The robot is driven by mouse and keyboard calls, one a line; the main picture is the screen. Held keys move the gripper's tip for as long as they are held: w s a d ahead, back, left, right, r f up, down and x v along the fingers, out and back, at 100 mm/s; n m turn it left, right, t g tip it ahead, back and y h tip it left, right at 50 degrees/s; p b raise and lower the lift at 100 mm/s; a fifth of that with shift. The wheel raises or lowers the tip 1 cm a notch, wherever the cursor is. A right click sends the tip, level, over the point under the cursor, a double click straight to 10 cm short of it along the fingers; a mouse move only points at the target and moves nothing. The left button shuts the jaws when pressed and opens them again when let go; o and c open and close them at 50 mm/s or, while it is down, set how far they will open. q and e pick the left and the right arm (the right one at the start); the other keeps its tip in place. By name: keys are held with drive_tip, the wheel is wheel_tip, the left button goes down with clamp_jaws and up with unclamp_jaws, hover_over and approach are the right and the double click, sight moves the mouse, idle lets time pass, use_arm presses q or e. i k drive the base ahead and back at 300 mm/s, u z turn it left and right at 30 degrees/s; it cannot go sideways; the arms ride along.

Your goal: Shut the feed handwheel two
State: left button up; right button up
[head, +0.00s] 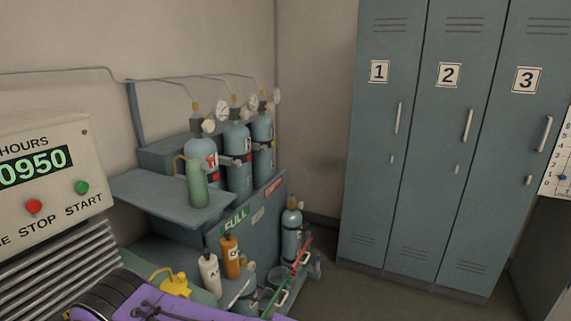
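Three blue-grey cylinders stand in a row in a rack against the wall: a left one (200,153), a middle one (238,160) and a right one (263,145). Pale round fittings, possibly handwheels, sit at their tops; one shows on the left cylinder (208,126). Dial gauges and thin pipes rise above them. I cannot read which handwheel is number two, nor tell whether any is open or shut.
A grey shelf (150,193) with a green bottle (196,184) juts out before the rack. A control box (50,170) stands at left.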

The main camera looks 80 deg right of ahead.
sight(244, 114)
drive_tip(key=z, duration=2.5)
drive_tip(key=k, duration=0.95)
drive_tip(key=z, duration=1.15)
drive_tip(key=i, duration=2.65)
drive_tip(key=u, duration=0.35)
drive_tip(key=i, duration=1.25)
drive_tip(key=u, duration=1.5)
drive_tip(key=i, duration=0.85)
drive_tip(key=u, duration=0.95)
